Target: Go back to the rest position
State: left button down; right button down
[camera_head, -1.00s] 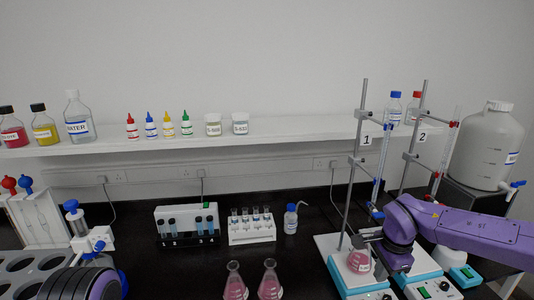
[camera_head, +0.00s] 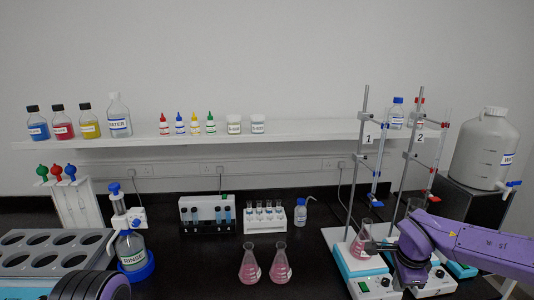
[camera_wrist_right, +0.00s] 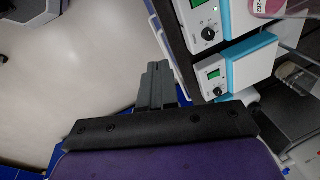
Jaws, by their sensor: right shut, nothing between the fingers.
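My right gripper (camera_head: 376,245) comes in from the right in the head view, low over the stirrer plates. Its fingers are shut and empty; they also show in the right wrist view (camera_wrist_right: 158,82). A flask with pink liquid (camera_head: 359,245) stands on the plate under burette stand 1, just left of the fingertips; I cannot tell whether they touch. The flask's pink base also shows at the top right of the wrist view (camera_wrist_right: 268,7). My left arm shows only as a rounded purple and dark link at the bottom left; its gripper is out of view.
Two pink flasks (camera_head: 265,265) stand on the black bench (camera_head: 320,270). Burette stands (camera_head: 358,165) rise close to my right arm. A large white carboy (camera_head: 485,150) stands at right.

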jog(key=s+a+f+n+t+h+b, duration=0.15)
jog(key=s+f, duration=0.25)
jog(key=f, duration=0.5)
jog(key=s+a+f+n+t+h+b, duration=0.1)
jog(key=s+f+n+b, duration=0.15)
jog(key=s+f, duration=0.4)
jog(key=s+a+f+n+t+h+b, duration=0.1)
jog(key=s+f+n+b, duration=0.15)
jog(key=f, duration=0.85)
jog(key=s+f+n+g+b, duration=0.1)
jog(key=s+f+n+b, duration=0.1)
jog(key=s+f, duration=0.4)
jog(key=s+f+n+g+y+b, duration=0.1)
jog(key=s+f+n+b, duration=0.2)
jog(key=s, duration=1.1)
notch_tip(320, 180, down, 3)
jog(key=shift+s+d+f+n+g, duration=0.15)
jog(key=shift+d+n+g, duration=0.25)
jog(key=shift+n, duration=0.25)
